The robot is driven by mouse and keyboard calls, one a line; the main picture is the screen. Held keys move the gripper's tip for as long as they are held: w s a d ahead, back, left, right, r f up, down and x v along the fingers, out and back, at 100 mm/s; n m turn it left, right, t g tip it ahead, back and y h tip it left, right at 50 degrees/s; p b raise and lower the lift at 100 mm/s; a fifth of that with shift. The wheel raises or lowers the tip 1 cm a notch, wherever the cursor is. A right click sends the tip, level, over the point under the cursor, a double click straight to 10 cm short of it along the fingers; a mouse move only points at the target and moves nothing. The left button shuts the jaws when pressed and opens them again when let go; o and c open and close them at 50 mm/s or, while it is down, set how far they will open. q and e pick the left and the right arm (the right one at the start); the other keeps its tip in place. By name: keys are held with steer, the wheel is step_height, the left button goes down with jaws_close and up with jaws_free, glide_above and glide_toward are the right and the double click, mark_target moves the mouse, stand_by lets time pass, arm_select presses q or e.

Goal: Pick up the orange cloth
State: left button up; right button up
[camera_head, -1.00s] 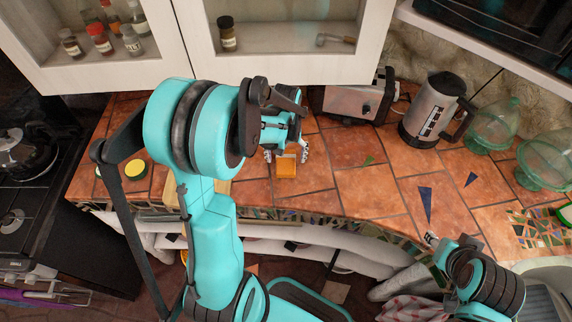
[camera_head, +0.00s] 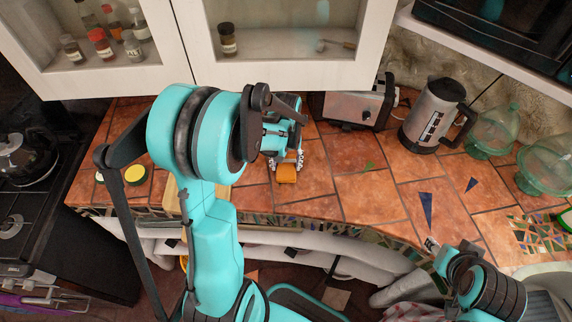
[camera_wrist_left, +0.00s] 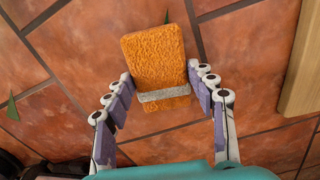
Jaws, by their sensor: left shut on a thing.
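The orange cloth (camera_head: 287,174) is a small, thick, sponge-like block with a rough surface. It is at the tiled counter's front part, below my left gripper (camera_head: 286,162). The left wrist view shows the cloth (camera_wrist_left: 153,52) between the two fingers of my left gripper (camera_wrist_left: 160,82), with a grey band across its near part. The fingers are shut on its sides. I cannot tell whether the cloth touches the tiles or is just above them. My right gripper (camera_head: 432,244) shows only partly at the lower right; its jaws are unclear.
A toaster (camera_head: 352,108), a kettle (camera_head: 432,115) and green glass vessels (camera_head: 492,131) stand along the back of the counter (camera_head: 345,187). A wooden board (camera_head: 172,196) lies left of the cloth, partly behind my arm. Wall cabinets (camera_head: 290,72) overhang the back. Tiles right of the cloth are mostly clear.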

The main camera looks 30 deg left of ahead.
mark_target(286, 166)
arm_select(q)
step_height(286, 166, up, 4)
steer(key=shift+s+d+r+p, duration=0.15)
steer(key=shift+p, duration=0.65)
steer(key=s+d+r+p, duration=0.2)
steer(key=s+d+r, duration=0.4)
steer(key=d, duration=0.3)
steer(key=shift+s+r, duration=0.15)
steer(key=shift+s, duration=0.3)
